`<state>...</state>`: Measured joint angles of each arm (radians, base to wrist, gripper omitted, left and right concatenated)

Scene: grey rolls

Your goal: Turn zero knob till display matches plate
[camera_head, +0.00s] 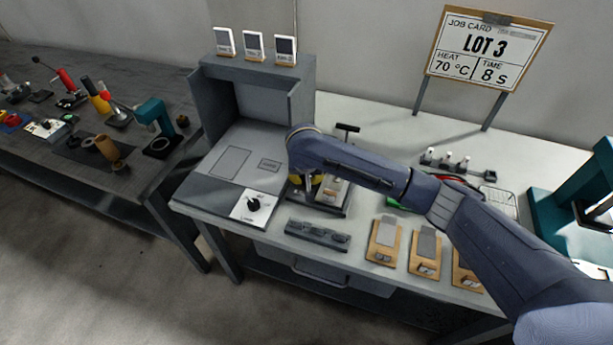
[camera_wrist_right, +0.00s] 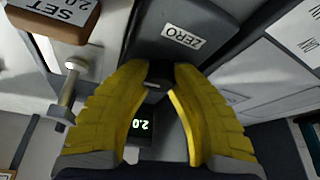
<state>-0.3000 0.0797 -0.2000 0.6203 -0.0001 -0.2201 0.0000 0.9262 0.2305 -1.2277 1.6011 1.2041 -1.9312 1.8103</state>
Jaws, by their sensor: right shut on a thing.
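The black zero knob (camera_wrist_right: 158,74) sits between the yellow fingertips of my right gripper (camera_wrist_right: 160,82), just below the ZERO label (camera_wrist_right: 184,36) in the wrist view. The gripper is shut on it. The small dark display (camera_wrist_right: 141,125) shows between the fingers with lit digits, a 2 and a 0; their order is hard to read. The set plate (camera_wrist_right: 66,14), a white card on a brown block reading SET 2.0, is at the upper left. In the head view my right gripper (camera_head: 316,182) is mostly hidden by its own arm. My left gripper is out of view.
A metal post (camera_wrist_right: 70,85) stands close beside the left finger. On the bench, a grey press box (camera_head: 232,165) with a dial is to the left, and a dark strip (camera_head: 318,236) and wooden boards (camera_head: 385,242) are in front. A job card (camera_head: 486,50) stands behind.

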